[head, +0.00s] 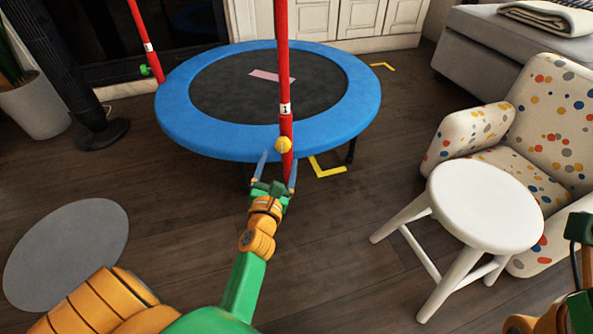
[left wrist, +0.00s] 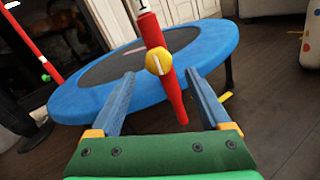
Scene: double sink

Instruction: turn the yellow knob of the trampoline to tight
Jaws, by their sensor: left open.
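The yellow knob (head: 283,144) sits low on the near red post (head: 282,60) of the blue-rimmed trampoline (head: 345,118). In the left wrist view the round yellow knob (left wrist: 158,61) shows in front of the red post (left wrist: 151,30), between and beyond my fingers. My left gripper (head: 276,170) is open, its two blue fingers spread just below and in front of the knob. In the left wrist view my left gripper (left wrist: 165,85) looks empty. I cannot tell whether a finger touches the post. Part of my right arm shows at the lower right; its fingers are not clear.
A white stool (head: 485,205) and a dotted armchair (head: 555,125) stand at the right. A second red post with a green knob (head: 145,70) is at the far left. A grey round mat (head: 66,252) lies at left. Yellow floor marks (head: 327,168) lie by the trampoline.

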